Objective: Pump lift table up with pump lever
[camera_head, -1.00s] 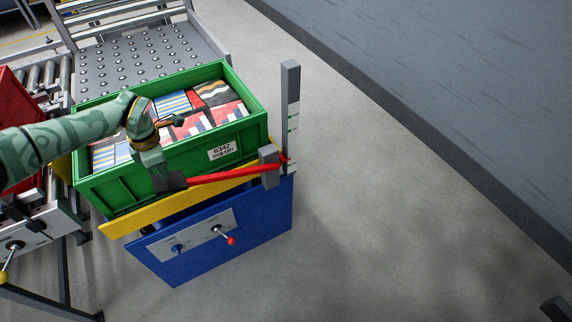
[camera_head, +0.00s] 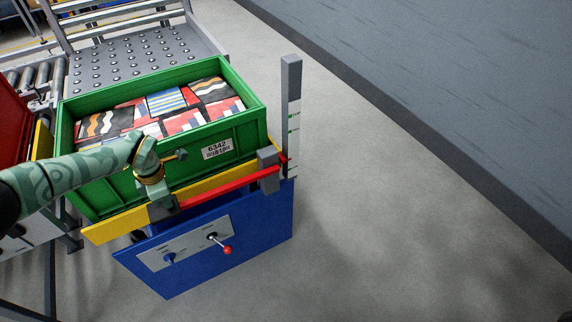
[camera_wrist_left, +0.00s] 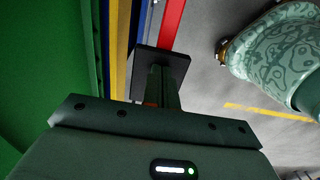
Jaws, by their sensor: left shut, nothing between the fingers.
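The pump lever (camera_head: 225,188) is a red bar on the front of the lift table. It slopes down to the left, ending in a dark square pad (camera_head: 163,211). The lift table has a yellow platform (camera_head: 108,229) above a blue base (camera_head: 258,232). My left gripper (camera_head: 160,197) is shut and empty, with its fingertips at the pad. In the left wrist view, the closed fingers (camera_wrist_left: 163,88) point at the dark pad (camera_wrist_left: 178,68), and the red bar (camera_wrist_left: 173,20) runs up from it. Exact contact is hard to tell. My right gripper is not in view.
A green crate (camera_head: 110,195) of patterned boxes stands on the platform. A grey post (camera_head: 291,85) with green marks rises at the right corner. A panel with a red-knobbed stick (camera_head: 226,249) is on the base. A ball-studded table (camera_head: 140,58) lies behind. Floor at right is clear.

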